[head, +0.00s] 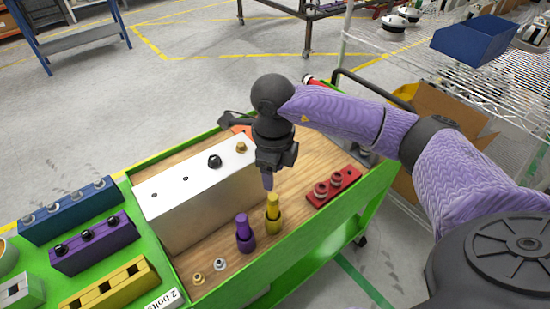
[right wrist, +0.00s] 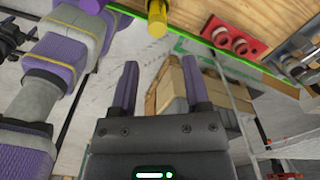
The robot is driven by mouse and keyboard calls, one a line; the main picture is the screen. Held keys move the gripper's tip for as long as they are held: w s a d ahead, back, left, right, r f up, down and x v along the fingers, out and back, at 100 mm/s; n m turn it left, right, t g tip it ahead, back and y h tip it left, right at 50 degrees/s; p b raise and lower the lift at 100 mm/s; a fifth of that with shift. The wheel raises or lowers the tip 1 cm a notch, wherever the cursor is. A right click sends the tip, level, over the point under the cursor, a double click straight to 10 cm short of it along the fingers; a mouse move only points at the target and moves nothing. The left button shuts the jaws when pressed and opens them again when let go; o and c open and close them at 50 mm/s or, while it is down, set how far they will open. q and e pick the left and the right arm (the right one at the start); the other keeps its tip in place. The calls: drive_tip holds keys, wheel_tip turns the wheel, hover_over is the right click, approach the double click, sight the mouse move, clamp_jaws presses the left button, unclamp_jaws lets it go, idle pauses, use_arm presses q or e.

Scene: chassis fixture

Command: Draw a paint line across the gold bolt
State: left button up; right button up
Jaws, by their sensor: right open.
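The gold bolt (head: 241,147) stands on the top of the silver chassis block (head: 200,188), near its far right end. A black bolt (head: 214,161) is beside it on the same face. A yellow marker-like piece (head: 273,207) and a purple one (head: 244,232) stand upright on the wooden top in front of the block. My right gripper (head: 268,181) points down just above and behind the yellow piece. In the right wrist view the right gripper (right wrist: 162,82) is open with nothing between its fingers. The yellow piece (right wrist: 157,20) shows beyond them. My left gripper is not visible.
A red holder (head: 333,187) with round fittings lies to the right on the green-edged cart (head: 318,240). Two small nuts lie at the front. Blue (head: 67,210), purple (head: 92,243) and yellow (head: 110,288) racks stand at the left. A wire shelf (head: 480,70) stands behind at the right.

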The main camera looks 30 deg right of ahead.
sight(273, 197)
wheel_tip(273, 197, down, 9)
drive_tip(key=b, duration=0.6)
drive_tip(key=shift+a+f+b, duration=0.1)
drive_tip(key=shift+a+b, duration=0.05)
drive_tip(key=shift+b, duration=0.25)
drive_tip(key=shift+f, duration=0.35)
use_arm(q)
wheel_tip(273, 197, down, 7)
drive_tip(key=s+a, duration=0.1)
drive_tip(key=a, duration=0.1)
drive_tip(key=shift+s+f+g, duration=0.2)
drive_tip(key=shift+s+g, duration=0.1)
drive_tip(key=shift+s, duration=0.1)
use_arm(e)
drive_tip(key=shift+r, duration=0.1)
clamp_jaws()
wheel_tip(273, 197, up, 8)
drive_tip(key=p, duration=0.5)
drive_tip(key=shift+p, duration=0.4)
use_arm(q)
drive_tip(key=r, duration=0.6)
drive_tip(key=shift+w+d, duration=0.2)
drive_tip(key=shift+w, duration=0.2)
use_arm(e)
drive_tip(key=shift+f, duration=0.25)
